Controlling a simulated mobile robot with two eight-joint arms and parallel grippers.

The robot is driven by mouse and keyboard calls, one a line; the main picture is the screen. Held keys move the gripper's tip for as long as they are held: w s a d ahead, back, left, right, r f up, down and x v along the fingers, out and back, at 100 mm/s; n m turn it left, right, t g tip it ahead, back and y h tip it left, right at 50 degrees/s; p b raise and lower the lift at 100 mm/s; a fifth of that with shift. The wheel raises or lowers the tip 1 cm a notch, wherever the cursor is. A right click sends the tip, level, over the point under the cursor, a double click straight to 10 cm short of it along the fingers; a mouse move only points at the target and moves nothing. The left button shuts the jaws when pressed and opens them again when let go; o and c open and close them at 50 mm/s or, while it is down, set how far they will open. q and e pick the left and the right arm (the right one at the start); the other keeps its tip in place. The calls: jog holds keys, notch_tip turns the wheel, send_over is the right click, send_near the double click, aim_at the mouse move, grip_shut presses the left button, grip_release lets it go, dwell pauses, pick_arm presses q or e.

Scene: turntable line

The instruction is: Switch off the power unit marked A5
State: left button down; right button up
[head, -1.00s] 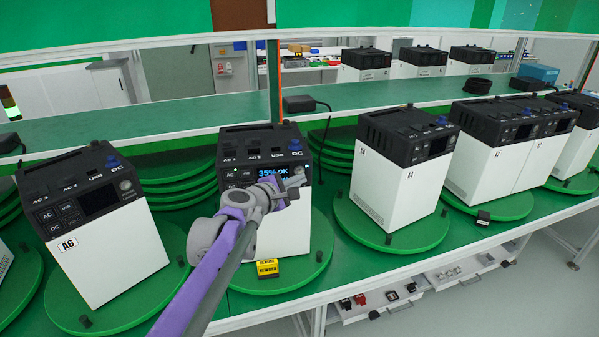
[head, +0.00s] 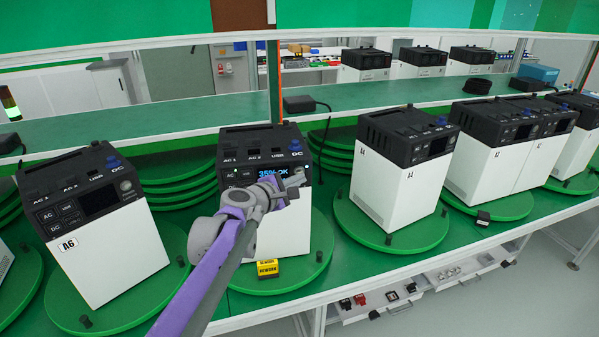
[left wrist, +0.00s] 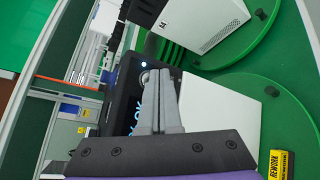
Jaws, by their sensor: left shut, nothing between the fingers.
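A white power unit with a black top (head: 270,150) stands on a green turntable between the units marked A6 and A4. Its screen is lit blue and reads "35% OK"; any mark on its front is hidden by my arm. My left gripper (head: 284,192) is shut and empty in front of the right part of its front panel. In the left wrist view the closed fingers (left wrist: 160,88) point at the panel beside the lit screen (left wrist: 134,118), close to a round knob or button and a small light. I cannot tell whether they touch it.
The unit marked A6 (head: 105,255) stands to the left with a dark screen; the A4 unit (head: 390,185) stands to the right. A yellow REWORK block (head: 267,268) lies on the middle turntable (head: 300,275). More units stand farther right.

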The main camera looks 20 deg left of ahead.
pick_arm(q)
jog(key=shift+w+a, duration=0.1)
jog(key=shift+w, duration=0.15)
jog(key=shift+w+a, duration=0.15)
jog(key=shift+w, duration=0.1)
dwell(0.8)
jog(key=shift+s, duration=0.15)
jog(key=shift+s+d, duration=0.35)
jog(key=shift+s, duration=0.15)
jog(key=shift+s+d+p, duration=0.1)
jog(key=shift+s+d, duration=0.3)
jog(key=shift+s, duration=0.35)
jog(key=shift+s+d+p, duration=0.1)
jog(key=shift+s+d, duration=0.25)
jog(key=shift+s, duration=0.4)
jog(key=shift+s+d+p, duration=0.1)
jog(key=shift+s+d, duration=0.3)
jog(key=shift+s, duration=0.35)
